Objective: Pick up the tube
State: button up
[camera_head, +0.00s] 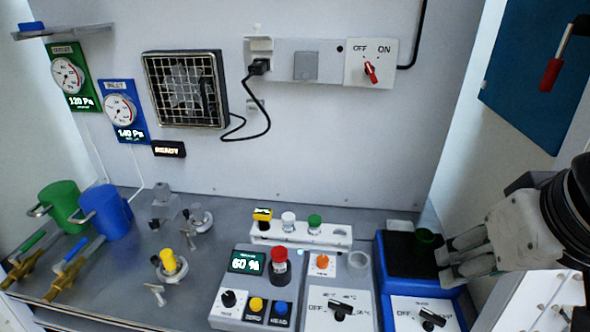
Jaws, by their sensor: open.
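A white rack (300,236) near the front middle of the bench holds small upright pieces with a yellow-and-black top (263,216), a white top (288,220) and a green top (314,223). I cannot tell from this view which is the tube. My gripper (448,261) comes in from the right above the blue device, open, with its fingers pointing left.
A grey control box (238,297) with a red button and a white dial box (340,308) stand left of the blue device. Green (62,204) and blue (108,213) cylinders and brass valves stand far left. A wall bounds the right. Bench behind the rack is clear.

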aim_at(279, 253)
jog(key=j+u, duration=0.15)
jog(key=j, duration=0.95)
jog(key=i+j+u, duration=0.1)
jog(key=j, duration=0.25)
jog(key=i, duration=0.05)
